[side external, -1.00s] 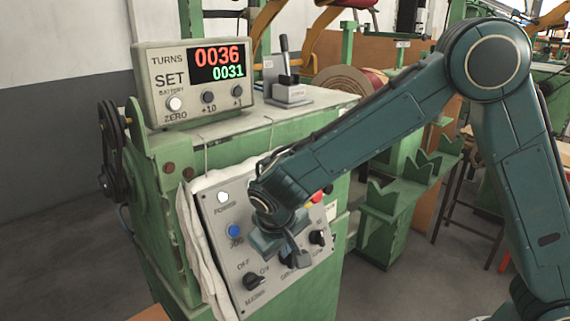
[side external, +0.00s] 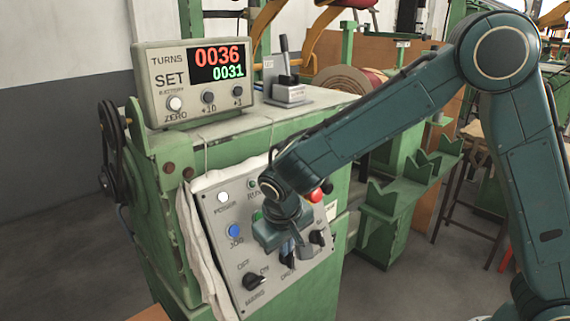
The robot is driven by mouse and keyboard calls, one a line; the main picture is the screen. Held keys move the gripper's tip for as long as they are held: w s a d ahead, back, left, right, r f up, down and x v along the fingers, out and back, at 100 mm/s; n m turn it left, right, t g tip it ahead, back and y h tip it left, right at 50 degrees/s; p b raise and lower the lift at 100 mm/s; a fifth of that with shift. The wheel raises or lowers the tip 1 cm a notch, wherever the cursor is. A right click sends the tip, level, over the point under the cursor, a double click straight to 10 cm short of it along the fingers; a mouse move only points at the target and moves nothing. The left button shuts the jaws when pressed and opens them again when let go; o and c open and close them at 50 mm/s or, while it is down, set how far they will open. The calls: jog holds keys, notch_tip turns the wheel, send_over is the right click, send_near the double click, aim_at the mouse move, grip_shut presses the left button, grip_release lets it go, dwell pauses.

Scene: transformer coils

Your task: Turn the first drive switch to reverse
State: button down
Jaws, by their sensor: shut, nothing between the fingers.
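The control panel (side external: 228,262) on the front of the green machine carries several black rotary switches. One black switch (side external: 254,281) sits at the lower left, by an ON/OFF marking. Another black switch (side external: 317,237) is at the right. My gripper (side external: 295,253) is in front of the panel between these two, shut and with nothing visibly held. It covers the middle of the panel and most of the middle switch's place, so that switch's position is hidden. I cannot tell whether the fingers touch anything, nor read which switch is the first drive switch.
A white button (side external: 222,197), a blue button (side external: 233,231) and a red button (side external: 317,195) are on the panel. A turns counter (side external: 195,82) showing 0036 over 0031 and a lever box (side external: 287,88) stand on the machine top. White cloth (side external: 200,265) hangs at the panel's left edge.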

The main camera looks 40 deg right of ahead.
jog(key=shift+d+y, duration=0.25)
jog(key=shift+y, duration=0.15)
jog(key=m+y, duration=0.1)
jog(key=d+m+y, duration=0.1)
jog(key=shift+d+r+y, duration=0.1)
jog(key=shift+d+y, duration=0.15)
jog(key=shift+y, duration=0.05)
jog(key=y, duration=0.1)
jog(key=d+m+y, duration=0.1)
jog(key=d+f+m+y, duration=0.1)
jog(key=y, duration=0.1)
jog(key=shift+s+d, duration=0.15)
jog(key=shift+d, duration=0.2)
dwell(0.7)
jog(key=shift+s+f, duration=0.1)
jog(key=shift+f, duration=0.05)
